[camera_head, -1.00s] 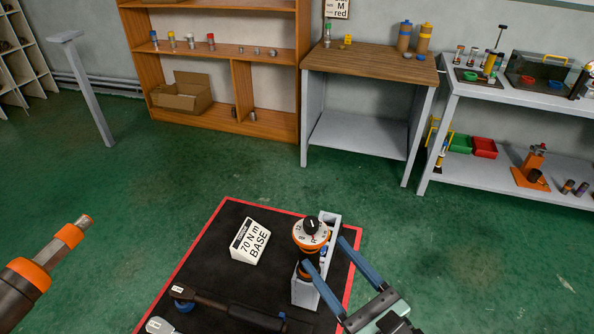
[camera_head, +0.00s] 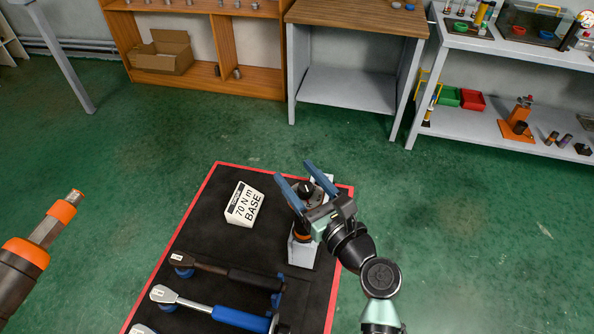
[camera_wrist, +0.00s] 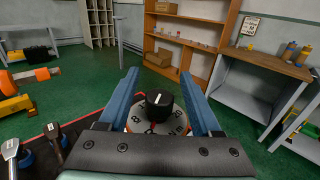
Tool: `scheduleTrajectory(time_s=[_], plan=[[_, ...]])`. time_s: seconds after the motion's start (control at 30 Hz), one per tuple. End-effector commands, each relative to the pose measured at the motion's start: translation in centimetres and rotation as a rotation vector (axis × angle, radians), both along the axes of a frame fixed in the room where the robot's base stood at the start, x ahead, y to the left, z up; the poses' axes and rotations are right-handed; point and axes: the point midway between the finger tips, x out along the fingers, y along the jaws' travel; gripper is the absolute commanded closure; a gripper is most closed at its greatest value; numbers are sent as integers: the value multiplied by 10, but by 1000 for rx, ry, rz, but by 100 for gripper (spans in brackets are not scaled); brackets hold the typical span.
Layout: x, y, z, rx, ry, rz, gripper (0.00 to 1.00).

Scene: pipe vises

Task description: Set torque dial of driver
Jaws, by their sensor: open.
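The driver (camera_head: 303,232) stands upright in a grey holder (camera_head: 301,252) on the black mat. Its torque dial has a black knob (camera_head: 306,188) with a white mark; the knob also shows in the wrist view (camera_wrist: 159,103), above a white scale ring (camera_wrist: 150,127) whose numbers I cannot read clearly. My gripper (camera_head: 294,172) is open, its two blue fingers reaching past either side of the knob. The wrist view shows the fingers (camera_wrist: 163,82) apart with the knob between them, neither visibly touching it. My gripper hides much of the dial in the head view.
A sign reading "70 N m BASE" (camera_head: 243,204) stands on the red-edged black mat (camera_head: 215,220), left of the driver. Several torque wrenches (camera_head: 215,268) lie in front. A wooden-topped bench (camera_head: 350,22) and a grey shelf (camera_head: 480,120) stand behind, with clear green floor between.

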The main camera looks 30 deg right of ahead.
Motion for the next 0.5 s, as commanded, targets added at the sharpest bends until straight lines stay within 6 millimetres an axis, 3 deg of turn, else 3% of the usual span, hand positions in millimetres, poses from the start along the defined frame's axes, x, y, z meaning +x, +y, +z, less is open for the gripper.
scheduleTrajectory(time_s=[0.37,0.5], plan=[[7,0,0,0,0,1,35],[7,0,0,0,0,1,56]])
